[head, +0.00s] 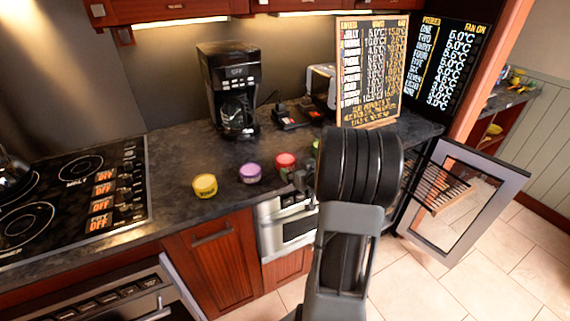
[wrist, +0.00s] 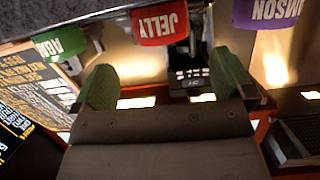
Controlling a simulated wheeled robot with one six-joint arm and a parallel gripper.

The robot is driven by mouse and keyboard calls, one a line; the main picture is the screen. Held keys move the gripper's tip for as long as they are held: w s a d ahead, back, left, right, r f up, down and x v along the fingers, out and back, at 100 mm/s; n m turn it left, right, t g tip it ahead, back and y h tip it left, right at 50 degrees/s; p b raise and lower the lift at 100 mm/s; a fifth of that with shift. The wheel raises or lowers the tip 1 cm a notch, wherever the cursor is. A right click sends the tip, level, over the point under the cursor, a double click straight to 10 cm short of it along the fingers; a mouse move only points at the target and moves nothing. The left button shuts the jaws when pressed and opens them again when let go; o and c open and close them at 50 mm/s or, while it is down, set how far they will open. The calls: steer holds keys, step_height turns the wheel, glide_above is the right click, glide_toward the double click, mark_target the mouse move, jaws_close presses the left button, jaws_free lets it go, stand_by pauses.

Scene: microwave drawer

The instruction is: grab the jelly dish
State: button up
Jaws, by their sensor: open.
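The jelly dish is red and reads "JELLY" in the wrist view (wrist: 160,24), at the top of the picture. In the head view the red dish (head: 286,160) sits on the dark counter between a purple and a green dish. My gripper (wrist: 165,80) is open, its two green fingers apart with nothing between them. The jelly dish lies ahead of the fingers, between their lines, and they do not appear to touch it. In the head view my gripper (head: 299,180) is small and partly hidden by my arm, close to the red dish at the counter's front edge.
A purple dish (head: 250,173) and a yellow dish (head: 204,185) stand left of the red one; a green dish (head: 315,148) is partly hidden by my arm. A coffee maker (head: 231,90) and a menu board (head: 369,70) stand behind. An open glass door (head: 465,200) is at right.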

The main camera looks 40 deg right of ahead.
mark_target(287, 162)
steer(key=shift+p+x, duration=0.4)
steer(key=shift+x, duration=4.05)
steer(key=shift+a+f, duration=0.1)
steer(key=shift+f, duration=0.1)
steer(key=shift+c, duration=0.3)
steer(key=c, duration=0.9)
